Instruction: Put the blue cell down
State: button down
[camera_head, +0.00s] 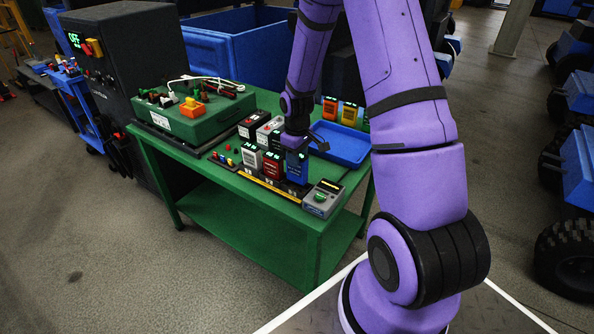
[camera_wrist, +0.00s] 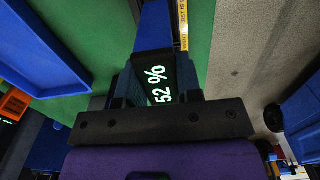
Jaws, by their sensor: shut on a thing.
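The blue cell (camera_head: 297,168) is upright at the right end of the front row of cells, beside a red cell (camera_head: 272,167) and a white cell (camera_head: 251,160). My gripper (camera_head: 295,142) is shut on its top from above. In the wrist view the blue cell (camera_wrist: 154,28) sits between my fingers (camera_wrist: 157,85), and its lit top display reads 52 %. The black base strip with a yellow front edge (camera_head: 268,186) runs under the front row. I cannot tell whether the blue cell's bottom touches it.
A grey device with a green button (camera_head: 323,198) stands close on the right. A blue tray (camera_head: 342,143) lies behind, with orange and yellow cells (camera_head: 348,112) beyond it. A green case (camera_head: 192,112) fills the left of the green table (camera_head: 222,195).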

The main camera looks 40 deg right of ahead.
jog(key=shift+f, duration=2.2)
jog(key=shift+f, duration=0.15)
jog(key=c, duration=0.8)
grip_release()
